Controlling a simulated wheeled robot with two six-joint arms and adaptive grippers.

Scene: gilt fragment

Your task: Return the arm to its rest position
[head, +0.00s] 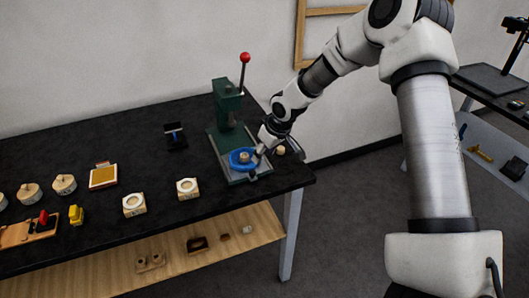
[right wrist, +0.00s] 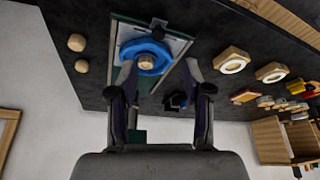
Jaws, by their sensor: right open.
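My right arm (head: 433,150) reaches in from the right in the head view, bent over the right end of the black table. My right gripper (head: 276,147) is beside the green press (head: 226,104) with its red-knobbed lever. In the right wrist view the gripper (right wrist: 160,72) is open, with nothing seen held between its fingers. A blue ring (head: 238,163) with a small wooden piece in its middle sits on the press base; it also shows just past the fingertips in the wrist view (right wrist: 130,50). I cannot tell whether the fingers touch it. My left gripper is out of view.
Two wooden blocks with white rings (head: 134,213) (head: 187,197), a yellow-topped block (head: 103,176) and a small dark stand (head: 175,141) are on the table (head: 120,158). Small parts lie on the wooden shelf (head: 110,275) below. Another table (head: 490,80) stands at the right.

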